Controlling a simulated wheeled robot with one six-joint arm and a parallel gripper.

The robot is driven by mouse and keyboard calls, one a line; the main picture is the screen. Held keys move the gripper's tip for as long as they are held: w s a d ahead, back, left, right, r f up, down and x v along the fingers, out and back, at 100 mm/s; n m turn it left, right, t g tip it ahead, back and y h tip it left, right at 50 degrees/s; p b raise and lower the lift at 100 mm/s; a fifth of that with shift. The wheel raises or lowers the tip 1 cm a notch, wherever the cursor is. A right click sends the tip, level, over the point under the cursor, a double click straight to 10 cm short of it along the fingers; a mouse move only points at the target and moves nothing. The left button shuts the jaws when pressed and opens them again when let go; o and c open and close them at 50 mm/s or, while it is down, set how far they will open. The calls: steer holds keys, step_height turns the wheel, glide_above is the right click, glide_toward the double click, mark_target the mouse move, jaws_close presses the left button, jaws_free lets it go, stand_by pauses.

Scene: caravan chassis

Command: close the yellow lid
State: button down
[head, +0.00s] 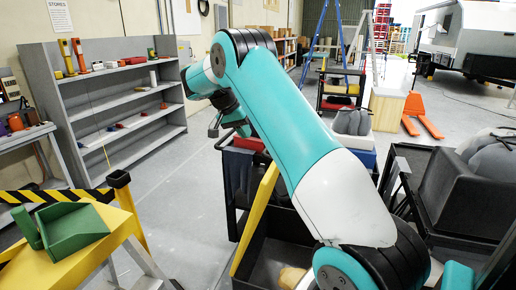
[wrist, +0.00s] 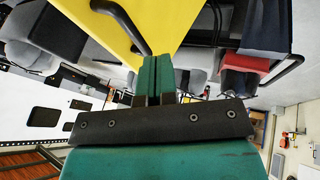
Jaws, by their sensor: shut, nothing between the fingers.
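The yellow lid (head: 255,218) stands steeply raised, slightly tilted, at the left side of a dark open bin (head: 279,252) in the head view. My arm covers part of the bin. The lid also shows as a broad yellow surface (wrist: 135,22) at the top of the wrist view, just beyond the fingertips. My gripper (head: 244,130) hangs above the lid's upper end in the head view. In the wrist view my gripper's green fingers (wrist: 155,62) are together with nothing between them. Whether they touch the lid cannot be told.
A black cart (head: 240,180) with a tubular handle stands just behind the lid. A yellow bench (head: 75,258) with a green scoop (head: 75,230) is at lower left. Grey shelves (head: 110,100) stand beyond. The floor between bench and cart is clear. A black cart with grey load (head: 465,195) is right.

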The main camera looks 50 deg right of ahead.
steer(key=s+d+f, duration=0.1)
steer(key=s+f, duration=0.1)
steer(key=s+d+f+p, duration=0.1)
steer(key=shift+s+d+f, duration=0.2)
steer(key=shift+s+f, duration=0.15)
steer(key=shift+s, duration=0.05)
